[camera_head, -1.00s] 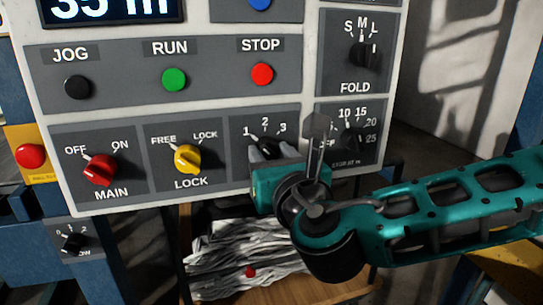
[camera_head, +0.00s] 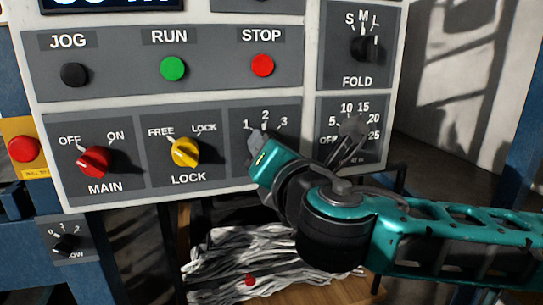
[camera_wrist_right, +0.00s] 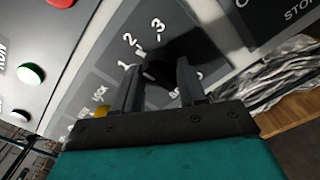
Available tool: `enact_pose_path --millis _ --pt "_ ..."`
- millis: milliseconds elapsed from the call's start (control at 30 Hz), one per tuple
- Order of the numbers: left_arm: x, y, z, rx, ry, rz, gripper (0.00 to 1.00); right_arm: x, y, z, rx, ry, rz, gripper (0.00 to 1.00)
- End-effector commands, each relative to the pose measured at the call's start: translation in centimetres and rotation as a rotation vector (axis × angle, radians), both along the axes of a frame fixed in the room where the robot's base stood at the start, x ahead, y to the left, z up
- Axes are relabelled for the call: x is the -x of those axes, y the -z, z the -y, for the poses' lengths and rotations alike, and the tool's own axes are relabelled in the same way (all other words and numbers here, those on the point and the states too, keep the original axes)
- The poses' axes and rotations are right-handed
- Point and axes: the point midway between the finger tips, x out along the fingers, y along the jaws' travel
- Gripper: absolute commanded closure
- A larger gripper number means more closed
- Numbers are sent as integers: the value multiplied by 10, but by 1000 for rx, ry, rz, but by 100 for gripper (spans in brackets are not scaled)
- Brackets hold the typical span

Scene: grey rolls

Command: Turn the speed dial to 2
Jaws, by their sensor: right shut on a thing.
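The speed dial is a black knob on the grey panel section (camera_head: 244,117) marked 1, 2 and 3. In the head view my right gripper (camera_head: 256,142) covers the knob. In the right wrist view the dark knob (camera_wrist_right: 158,72) sits between the two fingers of my right gripper (camera_wrist_right: 158,84), which is shut on it. The digits 1, 2 and 3 show just beyond the knob. A small pale mark lies near the 2, but I cannot tell exactly where the knob points. My left gripper is not in view.
The yellow LOCK knob (camera_head: 185,152) and red MAIN knob (camera_head: 94,161) are to the left. The STOP button (camera_head: 262,65) is above. A dial marked up to 25 (camera_head: 352,127) is close right, partly behind my wrist. Grey strips (camera_head: 235,262) lie below.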

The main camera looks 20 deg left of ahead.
Motion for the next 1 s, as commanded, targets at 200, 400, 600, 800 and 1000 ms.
enact_pose_path --millis 200,400,600,800,1000 --pt "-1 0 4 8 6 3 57 0 0 0 -89 1 -60 89" --pt "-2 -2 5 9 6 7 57 0 -1 0 -126 2 -84 89" --pt "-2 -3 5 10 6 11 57 0 -1 0 -135 2 -90 89" --pt "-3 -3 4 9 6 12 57 0 -1 0 -134 2 -89 89" --pt "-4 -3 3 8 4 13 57 0 -1 0 -134 1 -89 46"
